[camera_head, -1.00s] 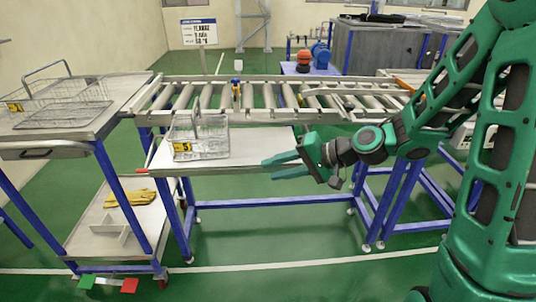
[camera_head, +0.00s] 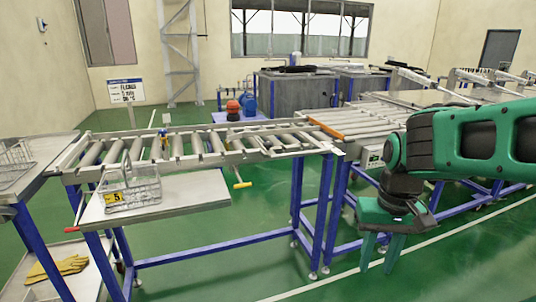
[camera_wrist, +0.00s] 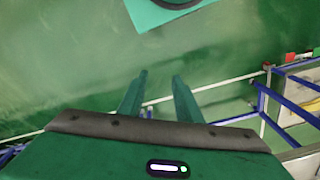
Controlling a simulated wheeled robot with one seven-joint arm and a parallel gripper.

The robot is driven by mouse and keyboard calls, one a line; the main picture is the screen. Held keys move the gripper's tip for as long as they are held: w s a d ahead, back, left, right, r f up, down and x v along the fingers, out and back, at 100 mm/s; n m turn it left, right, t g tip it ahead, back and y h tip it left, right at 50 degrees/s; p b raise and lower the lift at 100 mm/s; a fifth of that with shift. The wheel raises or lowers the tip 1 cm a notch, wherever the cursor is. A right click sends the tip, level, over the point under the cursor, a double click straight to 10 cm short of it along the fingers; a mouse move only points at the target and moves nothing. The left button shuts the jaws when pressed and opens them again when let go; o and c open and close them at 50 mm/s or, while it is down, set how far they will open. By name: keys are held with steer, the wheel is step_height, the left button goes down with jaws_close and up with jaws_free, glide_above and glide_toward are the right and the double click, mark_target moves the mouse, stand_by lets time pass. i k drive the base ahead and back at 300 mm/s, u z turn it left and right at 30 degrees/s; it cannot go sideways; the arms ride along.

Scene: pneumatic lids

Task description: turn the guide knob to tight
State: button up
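My gripper (camera_head: 377,268) points down at the right of the head view, beside the conveyor frame and over the green floor. Its two green fingers are apart with nothing between them; the wrist view also shows the open gripper (camera_wrist: 160,76) over bare floor. A yellow T-shaped handle (camera_head: 242,184) sticks out below the conveyor's near side. I cannot tell for sure which is the guide knob. My gripper is well to the right of both, touching neither.
A wire basket (camera_head: 130,188) with a yellow tag stands on a metal shelf (camera_head: 185,197) before the conveyor. Blue legs (camera_head: 328,205) stand close left of my gripper. A second roller line (camera_head: 375,118) runs behind my arm. The floor in front is clear.

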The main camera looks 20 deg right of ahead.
mark_target(267, 144)
steer(key=k, duration=0.55)
steer(key=z, duration=0.6)
steer(key=i, duration=1.4)
steer(key=u, duration=0.45)
